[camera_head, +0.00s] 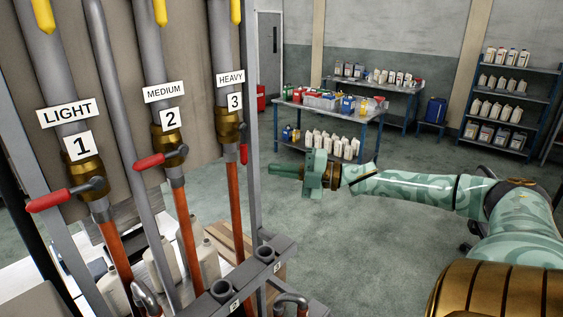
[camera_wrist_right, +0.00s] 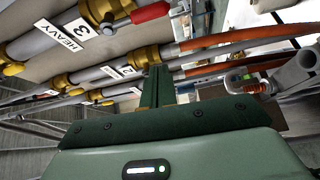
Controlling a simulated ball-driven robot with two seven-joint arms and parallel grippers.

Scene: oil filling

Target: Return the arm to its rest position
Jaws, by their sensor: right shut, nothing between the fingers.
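My right gripper (camera_head: 272,170) reaches in from the right in the head view, with its patterned green arm behind it. Its fingers are shut with nothing between them, and it points left toward the heavy pipe's valve 3, whose red handle (camera_head: 243,153) hangs down. A gap of floor shows between the fingertips and the pipe in the picture. In the right wrist view the shut dark green fingers (camera_wrist_right: 158,85) show in the middle, with the pipes and the number 3 label (camera_wrist_right: 80,27) beyond. My left gripper is not in view.
Valve 1 (camera_head: 65,195) and valve 2 (camera_head: 160,158) have red handles pointing left. A grey nozzle rack (camera_head: 240,280) stands below. Tables with bottles (camera_head: 335,115) and a blue shelf (camera_head: 510,70) stand at the back. Open floor (camera_head: 370,240) lies below my right arm.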

